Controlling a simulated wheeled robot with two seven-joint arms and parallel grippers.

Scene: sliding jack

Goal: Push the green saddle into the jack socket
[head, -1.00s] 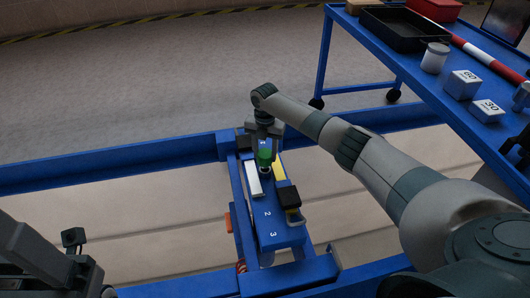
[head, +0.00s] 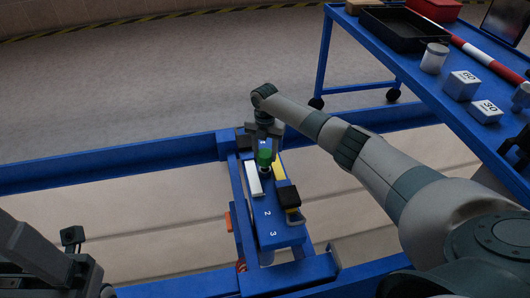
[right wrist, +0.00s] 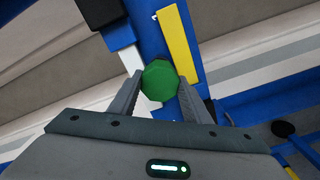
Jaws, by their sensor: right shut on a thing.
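The green saddle (head: 265,157) is a faceted block standing low over the blue jack bed (head: 270,222), between a white bar (head: 253,179) and a yellow bar (head: 279,171). In the right wrist view the green saddle (right wrist: 160,80) sits between the two grey fingertips. My right gripper (right wrist: 160,88) is shut on it, pointing down at the far end of the bed. I cannot make out the socket or whether the saddle touches it. Grey parts of my left arm show at the lower left; its jaws cannot be made out.
A black block (head: 288,196) stands on the right edge of the bed by a metal loop (head: 296,219). A blue frame rail (head: 110,164) runs behind. A blue trolley (head: 400,60) with a black tray, can and weights stands at upper right.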

